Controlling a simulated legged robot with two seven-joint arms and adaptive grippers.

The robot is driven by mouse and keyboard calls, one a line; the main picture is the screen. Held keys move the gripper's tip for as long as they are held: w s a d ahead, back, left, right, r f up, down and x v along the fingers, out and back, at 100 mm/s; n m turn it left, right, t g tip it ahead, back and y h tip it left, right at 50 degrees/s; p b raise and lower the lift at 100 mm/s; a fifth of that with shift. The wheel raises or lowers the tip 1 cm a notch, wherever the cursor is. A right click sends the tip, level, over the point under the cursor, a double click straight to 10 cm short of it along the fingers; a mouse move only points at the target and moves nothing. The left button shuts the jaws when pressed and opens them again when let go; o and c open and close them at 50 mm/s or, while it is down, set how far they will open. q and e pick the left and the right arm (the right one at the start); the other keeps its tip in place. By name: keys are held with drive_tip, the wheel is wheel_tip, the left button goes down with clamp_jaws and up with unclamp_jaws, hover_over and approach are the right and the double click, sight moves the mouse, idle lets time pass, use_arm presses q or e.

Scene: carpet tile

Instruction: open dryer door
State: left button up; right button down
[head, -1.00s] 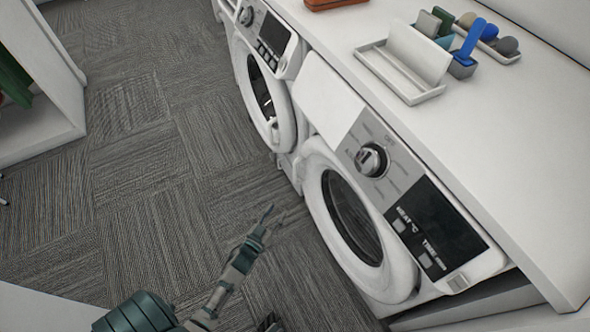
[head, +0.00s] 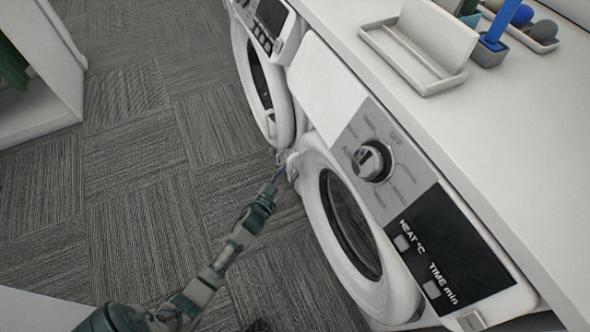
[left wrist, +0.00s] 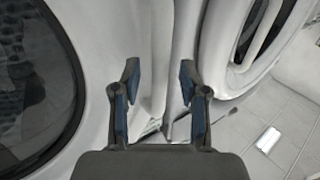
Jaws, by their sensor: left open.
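The dryer (head: 330,85) is the nearer white front-loader, with HEAT and TIME labels on its dark panel. Its round white door (head: 318,215) with dark glass looks shut. My left gripper (head: 283,173) reaches the far-left rim of this door. In the left wrist view my left gripper (left wrist: 159,85) is open, with a pale edge of the door or its handle between or just beyond the fingers. Whether the fingers touch it I cannot tell. The dryer door's dark glass (left wrist: 35,85) fills the left of that view. My right gripper is not in view.
A second front-loader (head: 262,80) stands just beyond the dryer, its round door close to my left gripper. A white counter (head: 480,150) above holds a white tray (head: 400,65) and small items. Carpet floor (head: 140,170) is clear; a white shelf (head: 40,120) stands at left.

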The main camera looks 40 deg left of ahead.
use_arm(q)
drive_tip(key=shift+w+a, duration=0.2)
drive_tip(key=shift+w, duration=0.65)
drive_tip(key=shift+r, duration=0.1)
clamp_jaws()
drive_tip(key=shift+s, duration=0.1)
